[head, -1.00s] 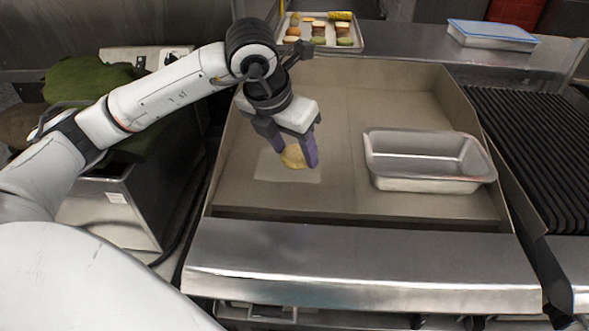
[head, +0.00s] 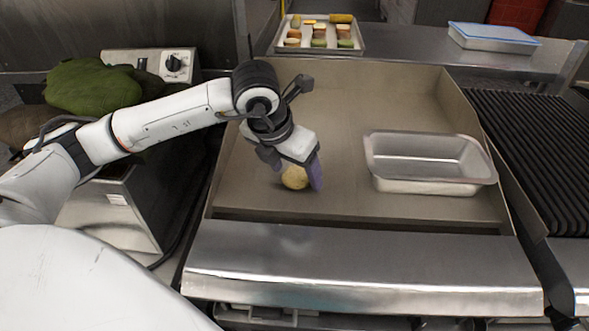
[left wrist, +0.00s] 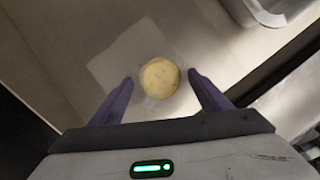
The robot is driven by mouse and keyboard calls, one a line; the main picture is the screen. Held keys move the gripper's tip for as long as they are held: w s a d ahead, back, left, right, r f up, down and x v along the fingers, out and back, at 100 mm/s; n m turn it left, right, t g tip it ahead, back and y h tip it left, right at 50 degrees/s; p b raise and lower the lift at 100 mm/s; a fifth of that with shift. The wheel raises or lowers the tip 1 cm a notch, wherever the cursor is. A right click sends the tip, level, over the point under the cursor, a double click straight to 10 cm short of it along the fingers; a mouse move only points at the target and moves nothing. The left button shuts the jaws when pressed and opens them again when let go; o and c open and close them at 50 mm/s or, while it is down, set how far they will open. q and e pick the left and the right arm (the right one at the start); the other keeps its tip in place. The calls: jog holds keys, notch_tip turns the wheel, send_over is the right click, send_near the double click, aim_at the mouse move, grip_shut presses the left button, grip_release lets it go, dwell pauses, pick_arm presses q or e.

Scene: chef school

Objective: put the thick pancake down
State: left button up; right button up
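The thick pancake (head: 294,178) is a small, round, pale yellow disc over the left part of the flat griddle (head: 330,110); it appears to lie on the surface. My left gripper (head: 296,180) points down around it, with purple fingers on either side. In the left wrist view the pancake (left wrist: 159,77) sits between the fingertips (left wrist: 161,76), with a visible gap on both sides, so the gripper is open. In the head view the left finger is partly hidden behind the gripper. My right gripper is not in view.
A metal pan (head: 428,186) stands on the griddle to the right. A tray (head: 352,48) of food pieces and a blue-lidded container (head: 493,38) lie at the back. A ribbed grill (head: 530,140) is at the right. The griddle between pan and gripper is clear.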

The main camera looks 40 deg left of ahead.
pick_arm(q)
jog(key=v, duration=1.2)
jog(key=shift+d, duration=0.1)
